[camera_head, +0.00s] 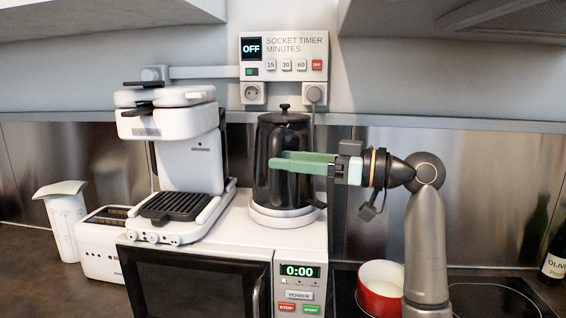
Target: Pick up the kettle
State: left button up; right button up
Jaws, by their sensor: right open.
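The black kettle (285,133) stands upright on its white base (284,215) on top of the white microwave (255,232). It has a dark lid with a knob. My right gripper (277,162) comes in from the right with green fingers level across the front of the kettle's body, pointing left. The fingers are open, and they hide part of the body. I cannot tell whether they touch the kettle. My left gripper is not in view.
A white coffee machine (185,155) stands left of the kettle on the microwave. A toaster (102,243) and white jug (66,217) are farther left. A red pot (381,289) sits below my right arm. A socket timer (284,57) hangs behind. A bottle (553,252) stands far right.

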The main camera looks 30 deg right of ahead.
jog(key=p+x, duration=0.1)
jog(key=x, duration=0.5)
jog(key=shift+f, duration=0.3)
jog(key=shift+w+a, duration=0.1)
jog(key=shift+c, duration=0.3)
grip_shut()
dwell(0.6)
jog(key=shift+r, duration=0.1)
